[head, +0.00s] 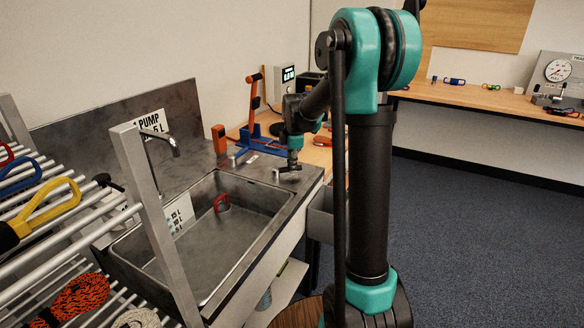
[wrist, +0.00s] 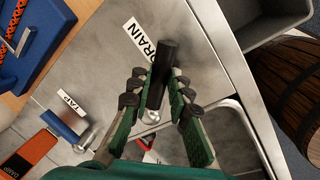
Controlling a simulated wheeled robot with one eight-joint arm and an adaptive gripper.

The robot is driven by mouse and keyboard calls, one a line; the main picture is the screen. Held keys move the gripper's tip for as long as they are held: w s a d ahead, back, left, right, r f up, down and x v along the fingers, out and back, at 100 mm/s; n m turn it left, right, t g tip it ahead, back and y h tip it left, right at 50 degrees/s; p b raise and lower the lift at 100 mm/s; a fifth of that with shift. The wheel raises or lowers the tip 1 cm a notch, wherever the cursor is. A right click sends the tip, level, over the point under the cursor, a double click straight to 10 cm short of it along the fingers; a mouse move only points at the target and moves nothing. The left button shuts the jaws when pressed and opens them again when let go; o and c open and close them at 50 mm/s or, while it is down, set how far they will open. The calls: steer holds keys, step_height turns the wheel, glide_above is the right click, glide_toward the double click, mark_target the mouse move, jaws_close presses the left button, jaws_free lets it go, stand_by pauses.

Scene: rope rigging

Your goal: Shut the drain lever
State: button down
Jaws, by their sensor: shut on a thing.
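The drain lever (wrist: 166,62) has a black round grip and a bright metal arm, beside a white DRAIN label (wrist: 140,40) on the steel counter. My gripper (wrist: 158,80) has its green and black fingers on both sides of the black grip and is shut on it. In the head view, my gripper (head: 293,158) points down at the counter's right end, with the lever (head: 287,169) low beneath it. The fingers partly hide the grip, and the arm's pivot end is hard to make out.
The steel sink (head: 250,243) holds a red-handled item (head: 221,203). A blue lever (wrist: 62,126) by a TAP label and an orange part (wrist: 32,152) are close on the left. A wooden barrel (wrist: 305,90) stands beyond the counter edge. A rope rack (head: 60,230) is at left.

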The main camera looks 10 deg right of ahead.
steer(key=w+n, duration=0.1)
steer(key=n, duration=0.1)
steer(key=w+n, duration=0.1)
steer(key=w+n+y, duration=0.1)
steer(key=n, duration=0.1)
steer(key=shift+a+n, duration=0.3)
steer(key=shift+a, duration=0.1)
steer(key=shift+w+a+n+g+y, duration=0.15)
steer(key=shift+w+a+n+g, duration=0.2)
steer(key=shift+n, duration=0.7)
steer(key=shift+w+a+n+g+y, duration=0.15)
steer(key=shift+w+a+n, duration=0.25)
steer(key=shift+n, duration=0.65)
steer(key=shift+w, duration=0.1)
steer(key=c, duration=1.4)
jaws_free()
steer(key=r, duration=0.4)
steer(key=s+d+r, duration=0.1)
steer(key=r, duration=0.3)
steer(key=d+r, duration=0.1)
steer(key=r, duration=0.2)
steer(key=shift+s+r, duration=0.2)
steer(key=shift+r, duration=0.2)
